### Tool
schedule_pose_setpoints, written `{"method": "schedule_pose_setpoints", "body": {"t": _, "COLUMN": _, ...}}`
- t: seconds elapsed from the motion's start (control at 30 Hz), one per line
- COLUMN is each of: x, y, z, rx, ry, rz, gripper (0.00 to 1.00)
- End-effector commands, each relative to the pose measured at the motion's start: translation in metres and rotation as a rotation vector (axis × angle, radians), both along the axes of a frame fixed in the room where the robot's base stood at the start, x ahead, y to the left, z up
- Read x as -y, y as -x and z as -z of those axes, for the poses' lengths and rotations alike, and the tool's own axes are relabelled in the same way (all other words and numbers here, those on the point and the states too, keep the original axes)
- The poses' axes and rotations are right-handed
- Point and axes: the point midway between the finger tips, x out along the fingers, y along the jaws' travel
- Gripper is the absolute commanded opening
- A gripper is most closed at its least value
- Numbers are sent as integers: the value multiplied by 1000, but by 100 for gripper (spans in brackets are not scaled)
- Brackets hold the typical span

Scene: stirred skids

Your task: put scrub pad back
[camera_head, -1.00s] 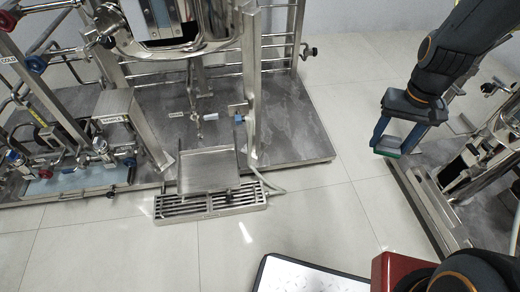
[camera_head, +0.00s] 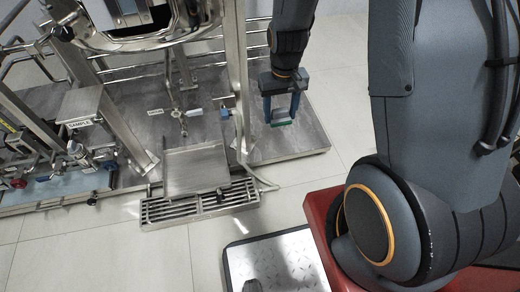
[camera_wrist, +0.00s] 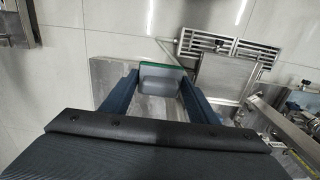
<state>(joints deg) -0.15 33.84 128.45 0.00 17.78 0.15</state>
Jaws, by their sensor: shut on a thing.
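My gripper (camera_head: 281,119) is shut on the scrub pad (camera_head: 282,123), a small pad with a green face. In the head view it hangs at the right end of the skid's grey base plate, right of the upright steel post. In the wrist view the pad (camera_wrist: 160,80) spans between the two blue fingers, its grey side toward the camera and a green edge on the far side. The fingers hide its ends. I cannot tell its height above the plate.
A steel tray (camera_head: 196,172) stands left of the gripper, above a slotted floor drain (camera_head: 165,210). The steel post (camera_head: 240,80) and a blue-handled valve (camera_head: 226,113) are close on the gripper's left. A small sample shelf (camera_head: 80,104) stands farther left.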

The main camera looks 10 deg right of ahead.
Motion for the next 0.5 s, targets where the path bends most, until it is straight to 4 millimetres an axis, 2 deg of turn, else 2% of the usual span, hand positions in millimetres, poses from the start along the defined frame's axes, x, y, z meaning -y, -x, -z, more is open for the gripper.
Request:
{"method": "schedule_pose_setpoints", "body": {"t": 0.03, "x": -1, "y": -4, "z": 41, "rx": -9, "ry": 0, "rz": -3, "gripper": 33}}
{"method": "schedule_pose_setpoints", "body": {"t": 0.1, "x": -2, "y": -6, "z": 80, "rx": -9, "ry": 0, "rz": -4, "gripper": 33}}
{"method": "schedule_pose_setpoints", "body": {"t": 0.3, "x": -2, "y": -8, "z": 193, "rx": -8, "ry": 0, "rz": -4, "gripper": 33}}
{"method": "schedule_pose_setpoints", "body": {"t": 0.4, "x": -1, "y": -3, "z": 245, "rx": -7, "ry": 0, "rz": -2, "gripper": 33}}
{"method": "schedule_pose_setpoints", "body": {"t": 0.5, "x": -1, "y": 2, "z": 287, "rx": -6, "ry": 0, "rz": -1, "gripper": 33}}
